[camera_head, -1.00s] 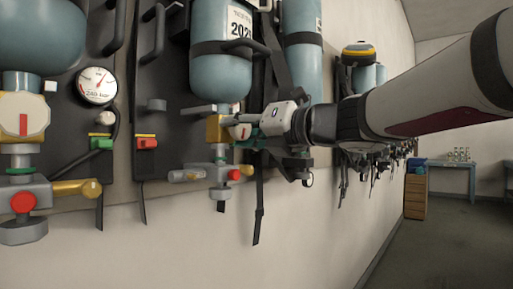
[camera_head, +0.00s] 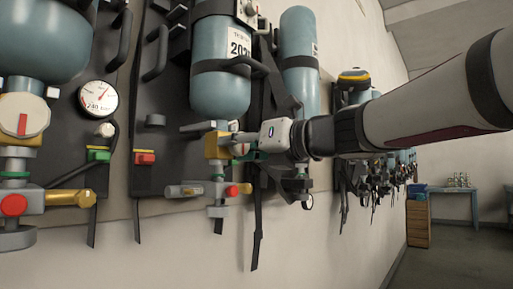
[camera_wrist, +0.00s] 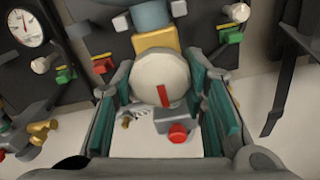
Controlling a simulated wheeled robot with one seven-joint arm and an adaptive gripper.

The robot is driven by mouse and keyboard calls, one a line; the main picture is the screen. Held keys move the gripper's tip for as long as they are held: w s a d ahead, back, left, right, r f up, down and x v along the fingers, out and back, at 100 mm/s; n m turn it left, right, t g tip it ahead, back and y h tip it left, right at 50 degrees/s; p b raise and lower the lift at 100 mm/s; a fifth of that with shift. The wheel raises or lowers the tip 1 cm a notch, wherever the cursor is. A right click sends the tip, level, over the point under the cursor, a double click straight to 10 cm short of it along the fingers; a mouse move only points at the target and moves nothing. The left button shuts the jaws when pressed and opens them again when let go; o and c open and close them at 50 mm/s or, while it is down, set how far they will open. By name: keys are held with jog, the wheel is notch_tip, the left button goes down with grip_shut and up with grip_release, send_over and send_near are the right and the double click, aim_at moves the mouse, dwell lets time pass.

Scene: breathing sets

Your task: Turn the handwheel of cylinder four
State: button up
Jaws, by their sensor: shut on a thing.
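The handwheel (camera_wrist: 160,72) is a round cream knob with a red mark in the wrist view. The mark points down and slightly right. My gripper (camera_wrist: 161,80) is shut on the knob, with a teal-padded finger on each side of it. In the head view, my gripper (camera_head: 244,143) reaches in from the right to a brass valve block (camera_head: 213,145) under a blue cylinder (camera_head: 221,80). The cylinder's label shows a year, partly hidden. No cylinder number can be read. The handwheel is mostly hidden behind my fingers in the head view.
Left is another set with a similar cream knob (camera_head: 24,117) and a gauge (camera_head: 98,98). A red-button fitting (camera_wrist: 178,131) sits below the held knob. More cylinders (camera_head: 301,70) and hanging straps line the wall to the right. A table (camera_head: 455,192) stands far back, with open floor before it.

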jog(key=o, duration=1.2)
jog(key=shift+c, duration=0.2)
jog(key=v, duration=1.2)
